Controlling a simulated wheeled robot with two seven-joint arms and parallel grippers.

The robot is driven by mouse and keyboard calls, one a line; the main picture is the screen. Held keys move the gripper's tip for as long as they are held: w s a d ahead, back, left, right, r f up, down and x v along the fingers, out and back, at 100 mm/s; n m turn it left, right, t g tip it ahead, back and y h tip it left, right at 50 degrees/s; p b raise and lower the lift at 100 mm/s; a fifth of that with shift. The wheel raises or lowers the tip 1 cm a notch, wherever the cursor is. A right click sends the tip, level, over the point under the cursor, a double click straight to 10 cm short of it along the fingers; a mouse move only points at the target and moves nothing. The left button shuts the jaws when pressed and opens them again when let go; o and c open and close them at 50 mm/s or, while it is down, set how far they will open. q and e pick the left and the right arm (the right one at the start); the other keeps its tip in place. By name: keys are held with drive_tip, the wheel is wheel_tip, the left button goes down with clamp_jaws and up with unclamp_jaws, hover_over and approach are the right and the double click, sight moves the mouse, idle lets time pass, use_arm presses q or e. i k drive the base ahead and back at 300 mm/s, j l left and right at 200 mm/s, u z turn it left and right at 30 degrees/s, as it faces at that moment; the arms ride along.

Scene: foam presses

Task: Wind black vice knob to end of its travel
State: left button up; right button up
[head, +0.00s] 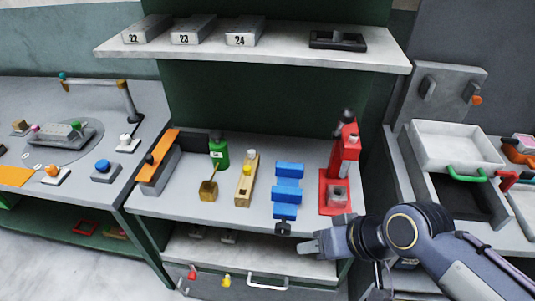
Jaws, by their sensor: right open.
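The vice (287,192) is blue and stands on the grey bench top, right of the bench's middle. Its black knob (283,228) is at the near end of the vice, by the bench's front edge. My right gripper (308,247) comes in from the right and is just right of and slightly nearer than the knob. It is open and looks empty, apart from the knob in the picture. The exact gap in depth is hard to tell. My left gripper is not in view.
A red press (338,180) stands right of the vice, close to my right arm. A wooden block (246,185) and a green bottle (219,152) stand to the left. A shelf (260,52) hangs above. A drawer with a white handle (268,287) is below.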

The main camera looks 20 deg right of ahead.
sight(283, 228)
drive_tip(key=i+z, duration=0.1)
drive_tip(key=z, duration=0.85)
